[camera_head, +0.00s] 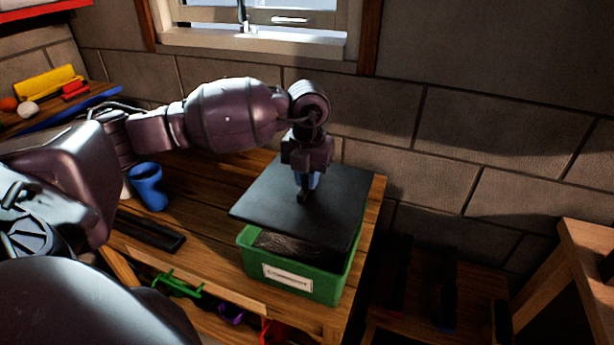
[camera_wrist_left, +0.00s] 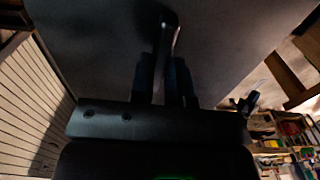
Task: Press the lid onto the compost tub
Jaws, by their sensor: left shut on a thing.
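The compost tub (camera_head: 315,288) is a green box with a white label on its front, standing on the wooden bench. Dark contents show through the gap at its front. The dark lid (camera_head: 275,208) lies over the tub, shifted and tilted, with its near edge apart from the front rim; whether its far side touches the rim is hidden. My left gripper (camera_head: 304,192) points down at the middle of the lid and is shut on the lid's handle. In the left wrist view the lid (camera_wrist_left: 90,50) fills the upper part, with the handle (camera_wrist_left: 168,50) between the fingers. My right gripper is not in view.
A blue cup (camera_head: 148,187) stands on the wooden bench (camera_head: 208,215) left of the tub. A dark flat bar (camera_head: 146,232) lies nearer the front edge. The block wall and window sill (camera_head: 255,42) are behind. A wooden stand (camera_head: 580,260) is at the right.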

